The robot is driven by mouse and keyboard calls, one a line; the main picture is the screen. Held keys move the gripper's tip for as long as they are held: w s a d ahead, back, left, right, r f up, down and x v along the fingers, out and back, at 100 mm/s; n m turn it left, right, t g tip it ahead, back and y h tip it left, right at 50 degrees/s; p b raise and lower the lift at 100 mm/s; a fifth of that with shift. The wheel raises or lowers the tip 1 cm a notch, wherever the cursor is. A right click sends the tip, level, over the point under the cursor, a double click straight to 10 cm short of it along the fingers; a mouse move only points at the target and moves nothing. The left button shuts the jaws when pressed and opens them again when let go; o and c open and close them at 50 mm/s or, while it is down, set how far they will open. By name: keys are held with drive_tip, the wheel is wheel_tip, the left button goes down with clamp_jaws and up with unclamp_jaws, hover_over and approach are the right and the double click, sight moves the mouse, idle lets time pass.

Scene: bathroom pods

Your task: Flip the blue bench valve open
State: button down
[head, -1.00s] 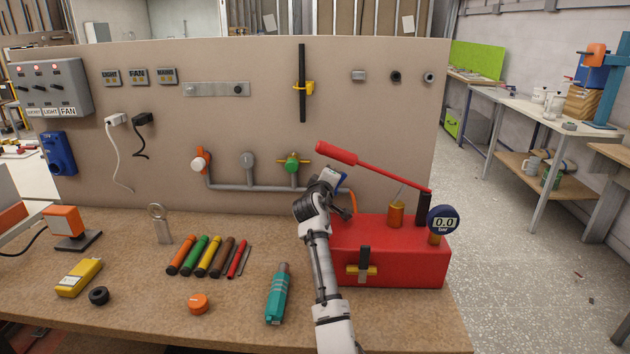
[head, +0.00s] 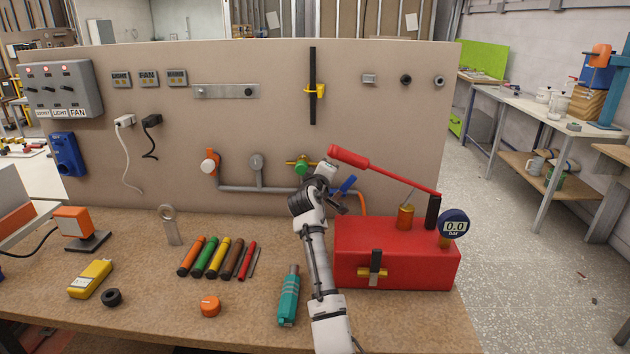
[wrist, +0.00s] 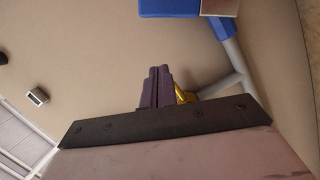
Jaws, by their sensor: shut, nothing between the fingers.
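The blue bench valve handle (head: 347,185) shows in the head view, low on the wall panel beside the red pump box, just right of my wrist. It slants up to the right. Part of the valve body is hidden behind my arm. In the wrist view, blue valve parts (wrist: 222,26) sit at the top by a grey pipe, apart from my fingers. My gripper (wrist: 160,72) is shut and empty, its dark fingertips together below and left of the blue parts.
A red pump box (head: 400,262) with a red lever (head: 385,172) stands close on the right. A green valve (head: 302,166) on the grey pipe (head: 260,189) is just left of my wrist. A teal tool (head: 289,297) and several coloured pens (head: 215,258) lie on the bench.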

drive_tip(key=b+v, duration=0.2)
drive_tip(key=v, duration=0.7)
drive_tip(key=shift+s+d, duration=0.2)
drive_tip(key=shift+d, duration=0.1)
